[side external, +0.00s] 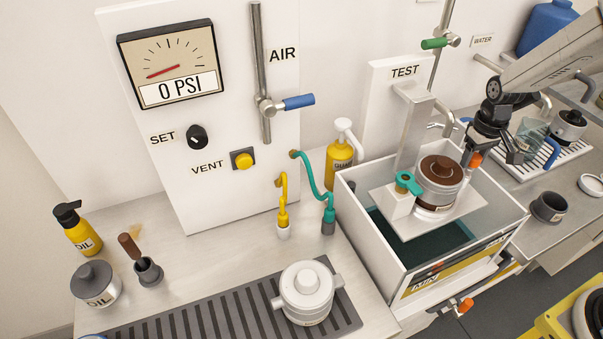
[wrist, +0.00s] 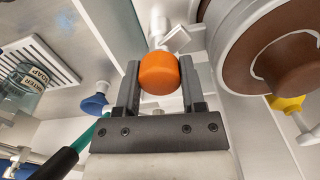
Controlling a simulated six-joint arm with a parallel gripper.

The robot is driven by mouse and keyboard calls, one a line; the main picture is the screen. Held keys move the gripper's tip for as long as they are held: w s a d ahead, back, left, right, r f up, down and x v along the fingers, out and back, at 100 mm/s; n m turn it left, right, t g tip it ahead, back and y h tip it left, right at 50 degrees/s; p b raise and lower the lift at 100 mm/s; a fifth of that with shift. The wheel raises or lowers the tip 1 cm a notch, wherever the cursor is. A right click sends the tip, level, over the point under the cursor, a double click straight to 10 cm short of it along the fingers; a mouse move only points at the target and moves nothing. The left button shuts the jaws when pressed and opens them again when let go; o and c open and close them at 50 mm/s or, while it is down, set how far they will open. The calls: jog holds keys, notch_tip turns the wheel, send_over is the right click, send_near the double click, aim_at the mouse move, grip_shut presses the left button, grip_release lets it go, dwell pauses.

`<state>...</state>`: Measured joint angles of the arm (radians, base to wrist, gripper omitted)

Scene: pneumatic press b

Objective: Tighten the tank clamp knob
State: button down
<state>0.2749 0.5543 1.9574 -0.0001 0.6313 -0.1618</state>
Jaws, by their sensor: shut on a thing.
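The orange knob (side external: 475,160) is beside the pot on the test stand at the right of the side view. In the wrist view the orange knob (wrist: 159,74) sits between the two fingers, with a pale metal fitting behind it. My gripper (wrist: 160,68) is shut on this knob, one finger on each side. In the side view my gripper (side external: 491,150) reaches down from the upper right, and the fingertips are small there. The white tank (side external: 415,281) stands below the stand, with dark liquid inside. A second orange knob (side external: 466,305) is low on the tank's front.
A pot with a brown lid (side external: 440,170) stands close to my gripper; its lid (wrist: 285,55) fills the right of the wrist view. A teal clamp (side external: 408,183) is left of the pot. A drying rack (side external: 548,160) lies to the right. The gauge (side external: 171,65) reads 0 PSI.

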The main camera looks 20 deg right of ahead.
aim_at(475, 155)
jog(key=m, duration=0.6)
jog(key=shift+w+r, duration=0.1)
jog(key=shift+r, duration=0.05)
jog(key=shift+m, duration=0.3)
jog(key=shift+c, duration=1.8)
grip_release()
jog(key=shift+o, duration=0.9)
jog(key=shift+r, duration=3.85)
